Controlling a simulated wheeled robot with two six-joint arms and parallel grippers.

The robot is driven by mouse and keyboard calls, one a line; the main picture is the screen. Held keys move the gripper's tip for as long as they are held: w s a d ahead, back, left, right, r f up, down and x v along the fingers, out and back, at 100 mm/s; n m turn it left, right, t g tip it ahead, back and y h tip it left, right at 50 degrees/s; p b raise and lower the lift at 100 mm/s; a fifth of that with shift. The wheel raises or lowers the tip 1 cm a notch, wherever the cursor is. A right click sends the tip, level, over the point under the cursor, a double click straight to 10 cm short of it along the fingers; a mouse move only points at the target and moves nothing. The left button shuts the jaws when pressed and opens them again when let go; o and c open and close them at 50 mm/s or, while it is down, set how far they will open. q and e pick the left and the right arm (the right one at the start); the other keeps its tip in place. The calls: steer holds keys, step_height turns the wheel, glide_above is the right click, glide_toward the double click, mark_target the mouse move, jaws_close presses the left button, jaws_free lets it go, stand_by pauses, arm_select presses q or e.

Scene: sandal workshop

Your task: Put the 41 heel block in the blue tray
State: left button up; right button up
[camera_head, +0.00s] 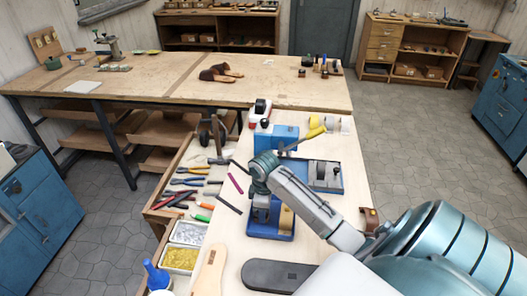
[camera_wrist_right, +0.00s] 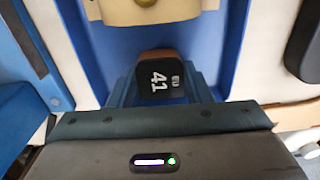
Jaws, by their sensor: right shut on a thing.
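My right gripper (camera_head: 262,208) points down over the blue tray (camera_head: 270,237) on the near part of the bench. In the right wrist view the gripper (camera_wrist_right: 160,88) is shut on a dark heel block with a brown edge, the 41 heel block (camera_wrist_right: 158,77), with a white "41" on its top. The blue tray's floor (camera_wrist_right: 82,50) shows around and beyond the block. A cream piece (camera_wrist_right: 150,11) lies further along. I cannot tell whether the block touches the tray floor. In the head view the block is not clearly visible. My left gripper is not in view.
A blue machine (camera_head: 282,137) is further back. A dark sole (camera_head: 275,276) lies in front. Pliers and tools (camera_head: 185,182) and bins (camera_head: 180,259) fill the drawer at left.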

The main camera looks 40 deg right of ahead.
steer(key=shift+f, duration=0.1)
steer(key=o, duration=1.5)
steer(key=shift+c, duration=0.2)
step_height(320, 180, up, 2)
steer(key=shift+r+p, duration=0.1)
steer(key=shift+p, duration=0.5)
steer(key=shift+r, duration=2.4)
